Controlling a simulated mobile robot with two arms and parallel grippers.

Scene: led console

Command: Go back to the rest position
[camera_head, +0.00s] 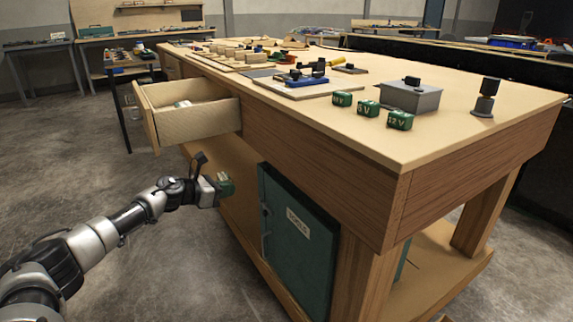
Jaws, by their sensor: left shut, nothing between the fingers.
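My left arm comes in from the lower left. My left gripper (226,185) is at the front of the wooden workbench, below and to the right of the open drawer (190,125). Its fingers look greenish and appear shut, with nothing seen between them. It is left of the green cabinet door (298,240) and below the tabletop. My right gripper is not in view.
The drawer sticks out at the left with a small pale item inside. On the tabletop (450,130) are several green voltage blocks (400,120), a grey box (410,95), a dark stand (485,98) and a blue device (305,78). The floor at left (60,160) is clear.

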